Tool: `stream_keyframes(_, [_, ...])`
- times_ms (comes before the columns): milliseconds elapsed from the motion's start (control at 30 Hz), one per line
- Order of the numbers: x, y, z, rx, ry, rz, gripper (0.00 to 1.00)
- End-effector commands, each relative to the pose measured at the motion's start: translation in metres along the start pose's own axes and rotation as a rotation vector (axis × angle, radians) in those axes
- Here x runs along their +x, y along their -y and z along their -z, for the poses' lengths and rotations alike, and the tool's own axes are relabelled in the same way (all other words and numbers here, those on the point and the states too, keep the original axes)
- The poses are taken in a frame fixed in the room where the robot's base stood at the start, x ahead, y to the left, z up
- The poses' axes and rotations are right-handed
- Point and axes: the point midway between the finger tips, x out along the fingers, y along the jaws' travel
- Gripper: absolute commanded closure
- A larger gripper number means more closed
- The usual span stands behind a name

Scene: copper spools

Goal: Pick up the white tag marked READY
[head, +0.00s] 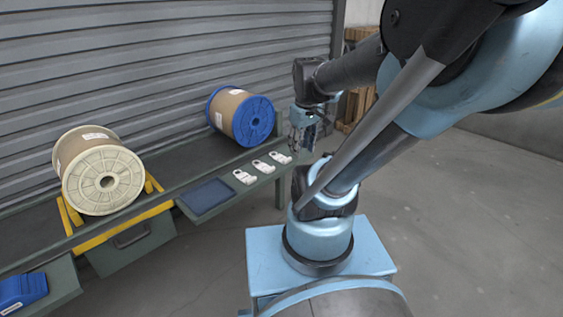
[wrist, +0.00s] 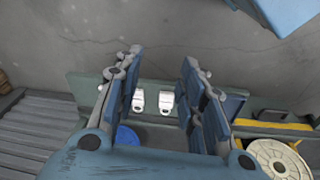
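Three white tags lie in a row on a narrow green ledge: a left tag (head: 243,177), a middle tag (head: 263,166) and a right tag (head: 280,157) in the head view. Their markings are too small to read, so I cannot tell which says READY. My gripper (head: 301,146) is above and just right of the right tag. In the wrist view my gripper (wrist: 160,62) is open and empty, its fingers wide apart. Two tags (wrist: 138,101) (wrist: 166,101) show between the fingers, below them. The third is mostly hidden behind a finger.
A dark blue pad (head: 207,197) lies left of the tags. Behind stand a spool with blue flanges (head: 238,114) and a cream spool (head: 101,172) on a yellow cradle. A blue bin (head: 22,291) is at lower left. Floor (head: 460,220) at right is clear.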

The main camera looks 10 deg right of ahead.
Motion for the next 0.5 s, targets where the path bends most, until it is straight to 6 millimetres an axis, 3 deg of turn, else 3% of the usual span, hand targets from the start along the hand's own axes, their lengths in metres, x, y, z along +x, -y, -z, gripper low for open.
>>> stream_keyframes(200, [-0.008,-0.023,0.045,-0.251,0.02,0.013,0.63])
stream_keyframes(500, [-0.003,-0.056,0.108,-0.601,0.041,0.038,0.63])
